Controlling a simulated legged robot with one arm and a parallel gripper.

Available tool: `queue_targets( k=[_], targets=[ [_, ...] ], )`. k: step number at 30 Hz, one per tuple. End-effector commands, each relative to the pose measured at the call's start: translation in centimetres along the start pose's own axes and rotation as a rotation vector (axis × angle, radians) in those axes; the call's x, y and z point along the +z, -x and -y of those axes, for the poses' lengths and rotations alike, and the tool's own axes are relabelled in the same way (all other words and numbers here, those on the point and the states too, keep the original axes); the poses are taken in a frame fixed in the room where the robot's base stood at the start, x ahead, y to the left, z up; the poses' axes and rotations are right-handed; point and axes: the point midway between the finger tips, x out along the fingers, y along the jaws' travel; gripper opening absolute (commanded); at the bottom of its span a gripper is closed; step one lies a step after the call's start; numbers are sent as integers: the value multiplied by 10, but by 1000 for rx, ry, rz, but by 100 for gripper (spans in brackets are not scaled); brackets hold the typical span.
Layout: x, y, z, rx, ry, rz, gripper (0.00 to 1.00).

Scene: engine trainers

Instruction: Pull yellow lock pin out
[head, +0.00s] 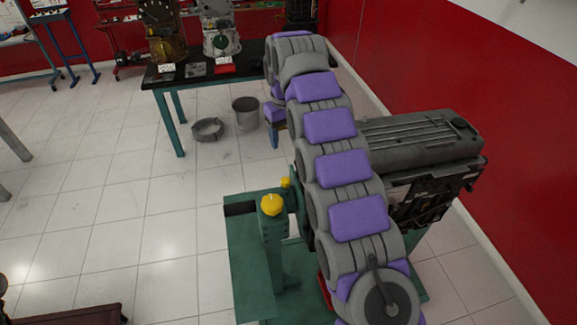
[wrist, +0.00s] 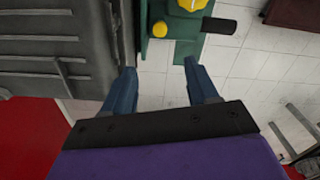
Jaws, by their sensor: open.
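A larger yellow knob (head: 271,204) sits on top of the post of the green engine stand (head: 255,250) in the head view. A smaller yellow knob (head: 285,182) shows just behind it. I cannot tell which one is the lock pin. In the wrist view the larger yellow knob (wrist: 193,4) is cut by the top edge, and the smaller yellow knob (wrist: 160,29) lies below-left of it. My gripper (wrist: 160,71) is open and empty, its two blue fingers apart, with both knobs beyond the fingertips. In the head view, one blue finger (head: 273,137) shows beyond the knobs.
A grey engine (head: 425,140) is mounted right of my arm, near the red wall (head: 440,75). It fills the left of the wrist view (wrist: 65,50). A black-topped table (head: 190,72) with engine parts stands behind. A bucket (head: 245,112) and a ring-shaped pan (head: 207,129) are on the floor. Open tile lies left.

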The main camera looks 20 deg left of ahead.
Motion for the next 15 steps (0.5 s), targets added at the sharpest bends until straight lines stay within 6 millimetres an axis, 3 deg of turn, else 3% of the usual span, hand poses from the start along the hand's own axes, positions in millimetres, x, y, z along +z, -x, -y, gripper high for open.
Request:
queue_targets(
  k=[8,15],
  targets=[
    [-1,-12,1,-2,5,1,58],
    [-4,-40,3,-2,5,6,58]
  ],
)
